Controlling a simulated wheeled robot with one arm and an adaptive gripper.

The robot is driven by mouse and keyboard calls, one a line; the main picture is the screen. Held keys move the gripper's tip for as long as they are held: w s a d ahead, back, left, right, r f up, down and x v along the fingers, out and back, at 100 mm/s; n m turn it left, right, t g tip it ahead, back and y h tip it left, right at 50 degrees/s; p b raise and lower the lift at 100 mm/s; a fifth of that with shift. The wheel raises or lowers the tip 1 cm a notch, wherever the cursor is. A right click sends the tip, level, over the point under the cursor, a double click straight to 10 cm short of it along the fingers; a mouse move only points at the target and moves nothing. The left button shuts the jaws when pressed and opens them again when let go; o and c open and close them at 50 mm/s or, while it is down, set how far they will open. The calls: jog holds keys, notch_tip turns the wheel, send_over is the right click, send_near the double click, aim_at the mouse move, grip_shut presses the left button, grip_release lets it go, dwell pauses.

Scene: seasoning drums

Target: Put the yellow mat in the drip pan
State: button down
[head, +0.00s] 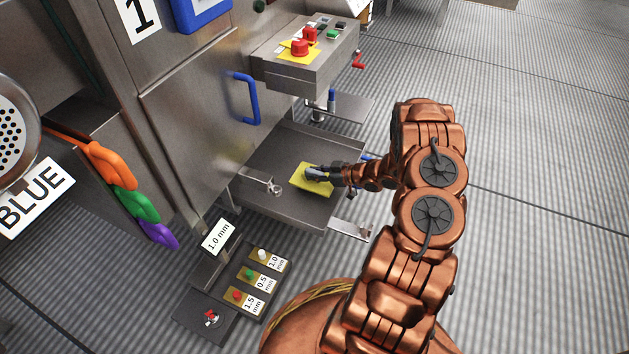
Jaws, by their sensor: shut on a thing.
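The yellow mat (318,188) is a small flat piece over the grey metal tray (275,153) that juts from the machine's side, which looks like the drip pan. My gripper (312,173) is shut on the mat, its fingers covering part of the mat's upper side. I cannot tell whether the mat touches the tray floor or is held just above it. My copper arm reaches in from the lower right and hides part of the tray's right edge.
A control box (305,55) with red buttons overhangs behind the tray. A blue door handle (246,98) and a metal knob (273,188) are close by. A panel of labelled buttons (252,281) stands in front. The ridged floor (540,220) on the right is clear.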

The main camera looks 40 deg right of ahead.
jog(key=shift+f+b, duration=0.3)
jog(key=shift+f, duration=1.05)
jog(key=shift+f, duration=0.15)
jog(key=c, duration=1)
grip_release()
